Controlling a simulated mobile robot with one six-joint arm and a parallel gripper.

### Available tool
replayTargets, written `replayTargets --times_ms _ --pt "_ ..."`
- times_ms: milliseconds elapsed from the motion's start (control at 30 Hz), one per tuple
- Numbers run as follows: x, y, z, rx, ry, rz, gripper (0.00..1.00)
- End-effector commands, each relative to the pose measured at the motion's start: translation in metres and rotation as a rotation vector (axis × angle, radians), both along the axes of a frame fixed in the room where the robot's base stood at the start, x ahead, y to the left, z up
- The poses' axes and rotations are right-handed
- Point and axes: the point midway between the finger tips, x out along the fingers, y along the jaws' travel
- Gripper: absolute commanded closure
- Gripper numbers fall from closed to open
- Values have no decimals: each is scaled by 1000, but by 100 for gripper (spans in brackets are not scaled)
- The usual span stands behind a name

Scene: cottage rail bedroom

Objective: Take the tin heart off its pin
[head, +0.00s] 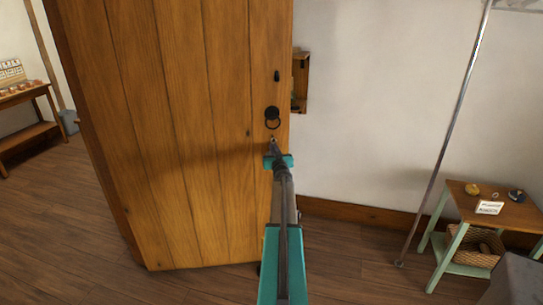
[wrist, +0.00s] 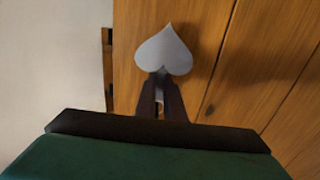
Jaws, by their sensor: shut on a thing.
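The tin heart (wrist: 164,50) is a flat pale grey heart in the wrist view. Its point is at the top of the picture and its lobes are towards my gripper. My gripper (wrist: 160,82) is shut on the lobed end, with its dark fingers below the heart in the picture. In the head view my gripper (head: 273,147) is in front of the wooden door (head: 170,130), near its right edge and just below a black ring handle (head: 272,117). The heart cannot be made out there. The pin is not seen, so I cannot tell whether the heart touches it.
A small wooden wall cabinet (head: 301,82) is just right of the door. A metal pole (head: 445,140) leans at right beside a small green-legged table (head: 510,215) with small things on it. A bench (head: 28,95) stands far left. Floor (head: 60,225) is clear at lower left.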

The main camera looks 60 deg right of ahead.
Motion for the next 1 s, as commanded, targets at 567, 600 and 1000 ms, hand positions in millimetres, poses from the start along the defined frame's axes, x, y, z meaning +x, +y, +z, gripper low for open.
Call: replayTargets --times_ms 567,600,1000 --pt "0 0 13 0 0 0 100" --pt "0 0 14 0 0 0 100" --pt "0 0 24 -2 -3 1 100"
